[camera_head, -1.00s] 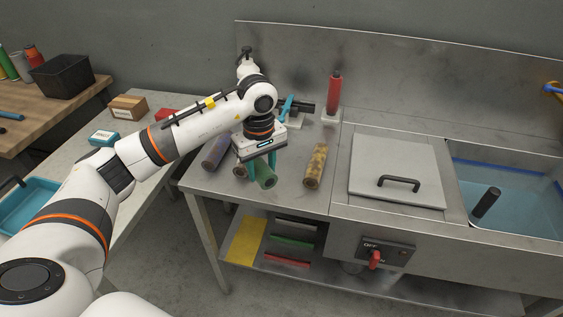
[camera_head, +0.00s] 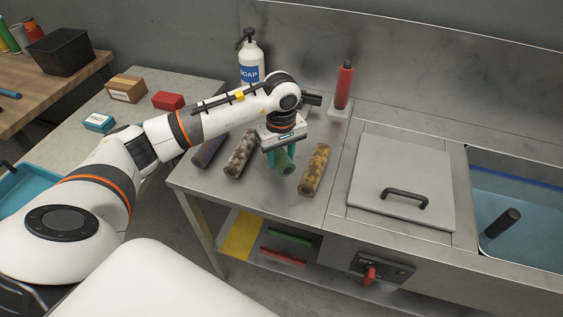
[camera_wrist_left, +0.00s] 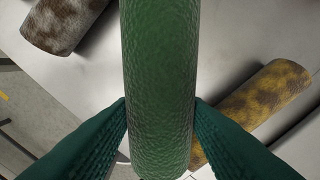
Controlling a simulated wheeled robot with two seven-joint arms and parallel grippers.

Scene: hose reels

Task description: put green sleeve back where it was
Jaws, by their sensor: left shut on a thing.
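My left gripper (camera_head: 287,160) points down over the steel bench and is shut on the green sleeve (camera_head: 285,163). In the left wrist view the green sleeve (camera_wrist_left: 160,85) runs lengthwise between the two teal fingers, which press on its sides. The sleeve lies level; the head view does not clearly show whether it is clear of the bench. To its left is a mottled grey-brown sleeve (camera_head: 240,157), with a dark purple-grey sleeve (camera_head: 208,150) beyond. To its right is a mottled yellow-brown sleeve (camera_head: 315,170). My right gripper is not in view.
A white soap bottle (camera_head: 250,60) stands behind my arm.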

